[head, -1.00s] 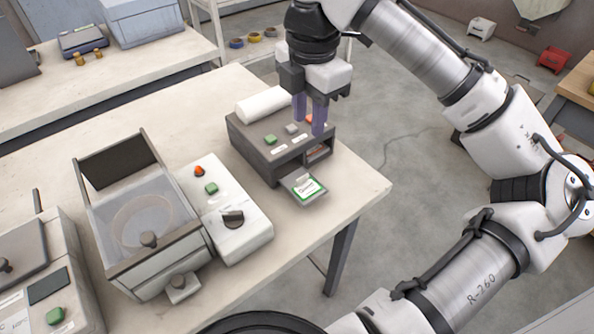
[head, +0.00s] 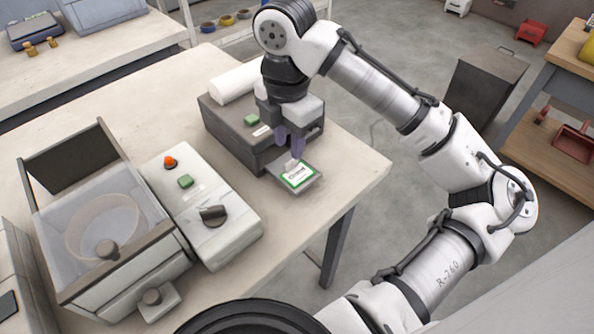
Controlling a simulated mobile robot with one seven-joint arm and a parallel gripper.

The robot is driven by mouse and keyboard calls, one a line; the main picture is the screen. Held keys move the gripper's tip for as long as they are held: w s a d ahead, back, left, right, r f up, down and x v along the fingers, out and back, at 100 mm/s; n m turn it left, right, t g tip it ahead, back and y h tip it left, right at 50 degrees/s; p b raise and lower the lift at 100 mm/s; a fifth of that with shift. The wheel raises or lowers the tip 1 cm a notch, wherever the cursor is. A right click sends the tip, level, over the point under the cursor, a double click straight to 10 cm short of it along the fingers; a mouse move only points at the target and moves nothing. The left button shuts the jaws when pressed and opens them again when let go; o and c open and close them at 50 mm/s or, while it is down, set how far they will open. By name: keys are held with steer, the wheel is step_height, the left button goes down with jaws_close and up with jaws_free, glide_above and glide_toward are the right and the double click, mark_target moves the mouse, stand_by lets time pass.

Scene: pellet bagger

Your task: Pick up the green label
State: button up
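The green label (head: 298,176) is a small white card with a green border. It lies on the grey output tray (head: 312,185) at the front of the dark grey label printer (head: 233,140). My gripper (head: 290,156) points down over the front of the printer, with its purple fingers at the rear edge of the label. The fingers show some space between them, with something pale between their tips. I cannot tell whether the tips touch the label. My gripper hides part of the printer's front and top.
A white control box (head: 200,210) with a red button, green button and black knob stands left of the printer, beside a clear-lidded machine (head: 110,225). The table's right corner (head: 370,175) is clear.

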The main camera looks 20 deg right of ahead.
mark_target(298, 170)
steer(key=shift+w+d+f, duration=0.15)
steer(key=shift+d+f, duration=0.05)
steer(key=shift+f, duration=1.15)
steer(key=shift+w+d+f, duration=0.1)
steer(key=shift+d+f, duration=0.05)
steer(key=shift+f, duration=1.15)
jaws_close()
